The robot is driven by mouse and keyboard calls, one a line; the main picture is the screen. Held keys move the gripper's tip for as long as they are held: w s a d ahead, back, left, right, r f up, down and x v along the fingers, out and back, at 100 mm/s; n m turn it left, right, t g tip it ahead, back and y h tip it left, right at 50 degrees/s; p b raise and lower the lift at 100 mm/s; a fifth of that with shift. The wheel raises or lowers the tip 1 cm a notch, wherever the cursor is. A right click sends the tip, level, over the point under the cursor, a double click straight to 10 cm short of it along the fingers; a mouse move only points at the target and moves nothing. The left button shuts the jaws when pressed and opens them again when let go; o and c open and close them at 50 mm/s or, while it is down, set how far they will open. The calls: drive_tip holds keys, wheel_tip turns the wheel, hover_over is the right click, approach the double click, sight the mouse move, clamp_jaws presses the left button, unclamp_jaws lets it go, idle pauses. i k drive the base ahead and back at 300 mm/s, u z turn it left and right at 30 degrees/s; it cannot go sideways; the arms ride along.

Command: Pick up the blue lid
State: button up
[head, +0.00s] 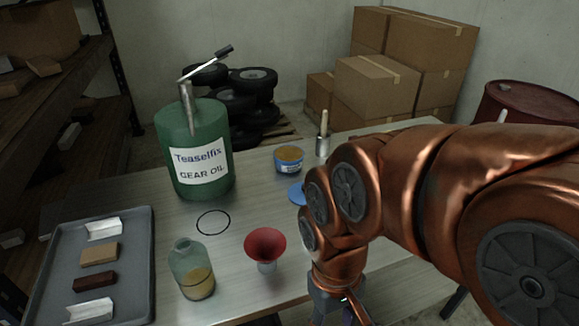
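The blue lid (296,191) lies flat on the table in the head view, in front of the blue-labelled tub. My copper arm hides its right part. My gripper (335,308) is at the bottom edge of the picture, below my wrist, nearer to me than the lid and apart from it. Only a small grey part of it shows, and its fingertips are cut off, so its opening is unclear. The open tub (289,164) holds a tan-brown substance.
A red funnel (265,245), a glass bottle (194,272) and a black ring (213,222) stand or lie on the table (255,192). A green gear oil can (193,150) is behind them. A grey tray (140,285) is at left. A brush (323,140) stands behind the lid.

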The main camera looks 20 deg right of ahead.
sight(296, 192)
drive_tip(key=u, duration=1.8)
drive_tip(key=k, duration=0.75)
drive_tip(key=z, duration=0.8)
drive_tip(key=i, duration=0.45)
drive_tip(key=u, duration=0.15)
